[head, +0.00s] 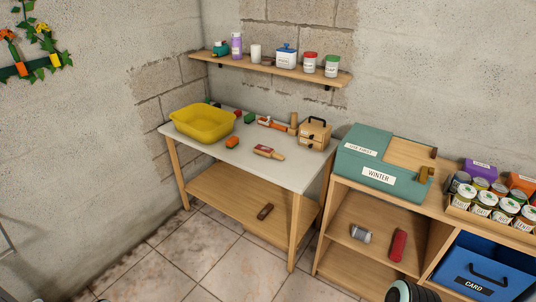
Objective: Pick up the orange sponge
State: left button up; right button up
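A small orange block (232,142), which looks like the orange sponge, lies on the light top of the wooden table (297,172). It is in front of the right end of the yellow basin (203,122) and apart from it. Nothing hides it from this side. Neither gripper's fingers show in the head view.
A teal box (376,158) and jars (484,204) stand on the right cabinet. The table's front middle and the floor before it are clear.

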aim_at(232, 142)
jog(key=i+j+z, duration=0.2)
jog(key=i+z, duration=0.15)
jog(key=z, duration=0.15)
jog(key=i+j+z, duration=0.25)
jog(key=z, duration=0.25)
jog(key=i+j+z, duration=0.1)
jog(key=j, duration=0.25)
jog(key=i+j, duration=0.35)
jog(key=i+j+z, duration=0.15)
jog(key=j, duration=0.2)
jog(key=i, duration=0.05)
